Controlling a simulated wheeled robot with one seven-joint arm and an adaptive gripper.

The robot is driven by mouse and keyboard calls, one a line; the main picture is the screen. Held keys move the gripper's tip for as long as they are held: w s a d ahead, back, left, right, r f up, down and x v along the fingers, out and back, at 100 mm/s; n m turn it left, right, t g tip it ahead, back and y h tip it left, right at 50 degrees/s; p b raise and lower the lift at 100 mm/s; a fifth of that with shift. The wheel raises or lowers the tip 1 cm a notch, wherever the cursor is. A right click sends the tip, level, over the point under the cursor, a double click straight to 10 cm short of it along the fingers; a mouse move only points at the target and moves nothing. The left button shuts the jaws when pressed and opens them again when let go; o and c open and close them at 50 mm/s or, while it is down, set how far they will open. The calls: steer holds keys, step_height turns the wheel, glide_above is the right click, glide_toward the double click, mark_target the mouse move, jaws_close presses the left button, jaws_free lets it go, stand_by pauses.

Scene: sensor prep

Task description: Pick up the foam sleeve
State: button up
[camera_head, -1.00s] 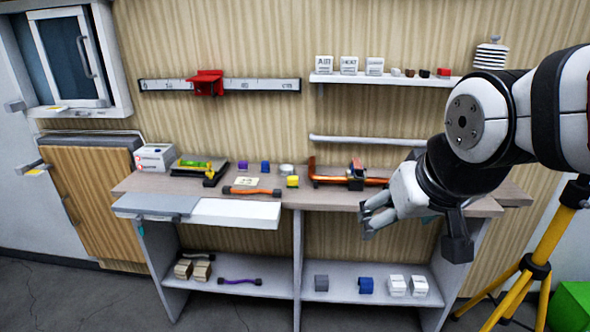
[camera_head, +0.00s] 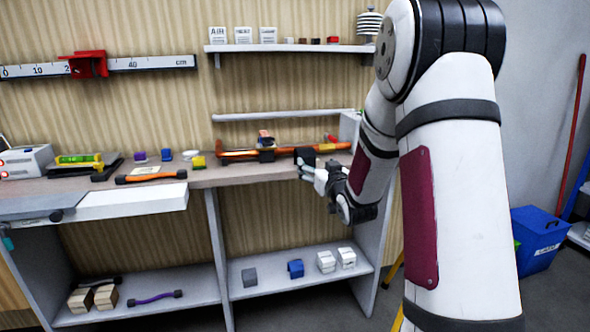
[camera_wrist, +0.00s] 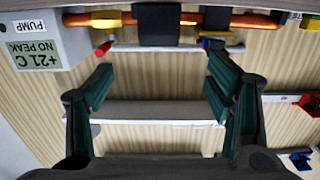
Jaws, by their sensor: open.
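A copper-orange pipe (camera_head: 233,155) lies along the back of the workbench, and it crosses the top of the wrist view (camera_wrist: 185,18). Two black pieces sit around it. The wider one (camera_wrist: 157,24), which looks like the foam sleeve, also shows as a dark block (camera_head: 305,155) beside my fingers in the head view. The narrower one (camera_wrist: 216,17) may be a clamp; I cannot be sure which is which. My gripper (camera_head: 312,176) is at the bench's front edge near the pipe's right part. In the wrist view my gripper (camera_wrist: 160,85) is open and empty, apart from the pipe.
An orange-handled tool (camera_head: 150,174) and small blocks lie on the bench left. A blue bin (camera_head: 537,240) stands right.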

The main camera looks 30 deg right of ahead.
mark_target(307, 152)
steer(key=b+x, duration=0.2)
steer(key=x, duration=1.1)
steer(key=shift+w+d, duration=0.15)
steer(key=shift+w, duration=0.2)
steer(key=c, duration=1.1)
steer(key=shift+o, duration=0.2)
